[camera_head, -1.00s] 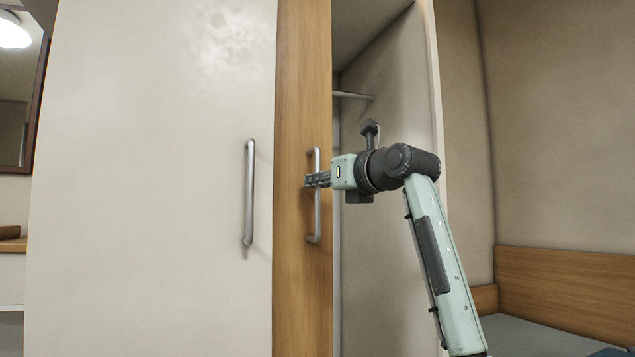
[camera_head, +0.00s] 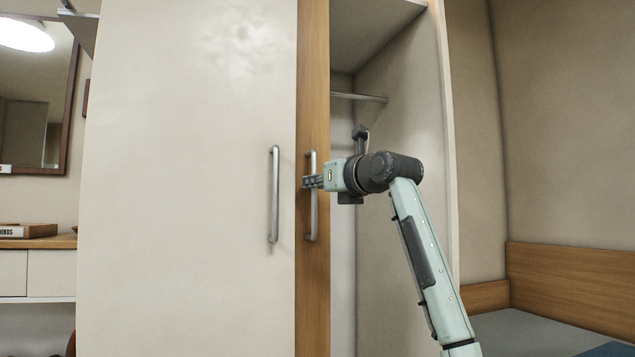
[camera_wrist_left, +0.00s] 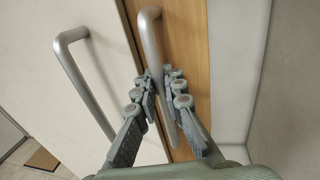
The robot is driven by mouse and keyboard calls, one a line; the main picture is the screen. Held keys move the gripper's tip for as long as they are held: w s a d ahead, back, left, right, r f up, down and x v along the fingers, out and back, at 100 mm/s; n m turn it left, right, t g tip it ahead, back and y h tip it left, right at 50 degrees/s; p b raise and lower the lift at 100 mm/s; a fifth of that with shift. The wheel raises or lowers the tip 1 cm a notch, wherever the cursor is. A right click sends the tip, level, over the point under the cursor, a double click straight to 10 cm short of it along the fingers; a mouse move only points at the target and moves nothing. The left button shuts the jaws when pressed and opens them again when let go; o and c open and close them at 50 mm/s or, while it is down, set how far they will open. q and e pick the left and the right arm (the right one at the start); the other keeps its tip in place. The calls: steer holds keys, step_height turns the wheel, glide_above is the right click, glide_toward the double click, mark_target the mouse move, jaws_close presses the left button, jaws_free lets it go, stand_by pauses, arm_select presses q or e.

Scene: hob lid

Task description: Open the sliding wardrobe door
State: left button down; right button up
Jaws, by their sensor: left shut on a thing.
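The sliding wooden wardrobe door (camera_head: 314,95) shows as a narrow upright strip, overlapped on its left by the white door panel (camera_head: 190,180). The wooden door carries a vertical metal bar handle (camera_head: 313,222). My left gripper (camera_head: 308,182) is shut on this handle around its middle. In the left wrist view, the fingers (camera_wrist_left: 162,88) lie on both sides of the handle bar (camera_wrist_left: 150,40). To the right of the wooden door, the wardrobe stands open, with a hanging rail (camera_head: 360,97) inside. My right gripper is not in view.
The white panel has its own handle (camera_head: 274,195), a short way left of the gripped one. The wardrobe side wall (camera_head: 405,130) stands right of the opening. A bed (camera_head: 540,335) is at the lower right, a shelf (camera_head: 40,242) at the left.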

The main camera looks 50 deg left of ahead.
arm_select(q)
steer(key=c, duration=1.6)
jaws_free()
steer(key=shift+w, duration=0.1)
steer(key=shift+d, duration=0.15)
steer(key=s+d, duration=0.2)
steer(key=d, duration=0.9)
steer(key=shift+s+d, duration=0.2)
steer(key=shift+d, duration=0.1)
steer(key=shift+d+f, duration=0.1)
